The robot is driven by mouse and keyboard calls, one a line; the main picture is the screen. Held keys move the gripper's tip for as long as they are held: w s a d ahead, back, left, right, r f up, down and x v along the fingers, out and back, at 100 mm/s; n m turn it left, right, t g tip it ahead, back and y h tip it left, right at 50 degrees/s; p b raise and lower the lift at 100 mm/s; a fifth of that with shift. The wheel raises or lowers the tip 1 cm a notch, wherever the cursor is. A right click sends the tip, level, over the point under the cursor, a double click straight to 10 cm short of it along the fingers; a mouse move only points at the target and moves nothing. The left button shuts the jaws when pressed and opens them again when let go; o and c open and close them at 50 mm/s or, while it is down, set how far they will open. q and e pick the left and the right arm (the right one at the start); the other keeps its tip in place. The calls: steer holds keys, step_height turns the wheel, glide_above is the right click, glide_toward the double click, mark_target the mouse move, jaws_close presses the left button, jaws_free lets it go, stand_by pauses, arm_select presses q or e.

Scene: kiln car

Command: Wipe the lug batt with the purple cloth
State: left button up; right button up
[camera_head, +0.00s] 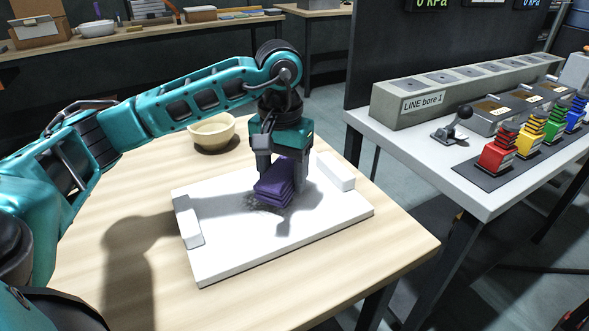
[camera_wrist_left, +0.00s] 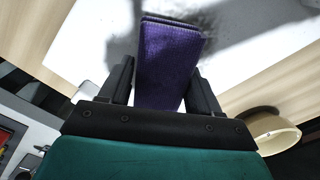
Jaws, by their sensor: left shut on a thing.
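The lug batt (camera_head: 230,255) is a white slab with two raised lugs, one at its left edge and one at its back right. It lies on the wooden table. My left gripper (camera_head: 281,178) points down over the batt, shut on the folded purple cloth (camera_head: 274,187). The cloth is at or just above the batt's surface; I cannot tell if it touches. A grey smudge shows on the batt beside and below the cloth. In the left wrist view the cloth (camera_wrist_left: 168,65) sits between the fingers, with dark smudging beyond it on the batt (camera_wrist_left: 92,40). My right gripper is not in view.
A beige bowl (camera_head: 212,133) stands on the table behind the batt; it also shows in the left wrist view (camera_wrist_left: 275,130). At right, a white table (camera_head: 440,165) holds a lever and coloured stacks (camera_head: 497,152). The wooden table's front left (camera_head: 80,260) is clear.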

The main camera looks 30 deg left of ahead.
mark_target(258, 181)
arm_select(q)
steer(key=shift+s+a, duration=0.25)
steer(key=shift+s, duration=0.2)
steer(key=shift+s+a+b, duration=0.35)
steer(key=shift+s+a, duration=0.1)
steer(key=shift+s, duration=0.35)
steer(key=shift+s+a+b, duration=0.3)
steer(key=shift+s+a, duration=0.1)
steer(key=shift+s, duration=0.35)
steer(key=shift+s+a, duration=0.25)
steer(key=shift+s, duration=0.35)
steer(key=shift+s+a+b, duration=0.2)
steer(key=shift+s+b, duration=0.05)
steer(key=shift+b, duration=0.15)
steer(key=shift+s+a+f+b, duration=0.1)
steer(key=shift+s+a+b, duration=0.3)
steer(key=shift+s, duration=0.3)
steer(key=shift+s+a+f+b, duration=0.1)
steer(key=shift+s+a+b, duration=0.25)
steer(key=shift+s, duration=0.3)
steer(key=shift+s+a+r, duration=0.15)
steer(key=shift+s+r, duration=0.05)
steer(key=shift+s, duration=0.35)
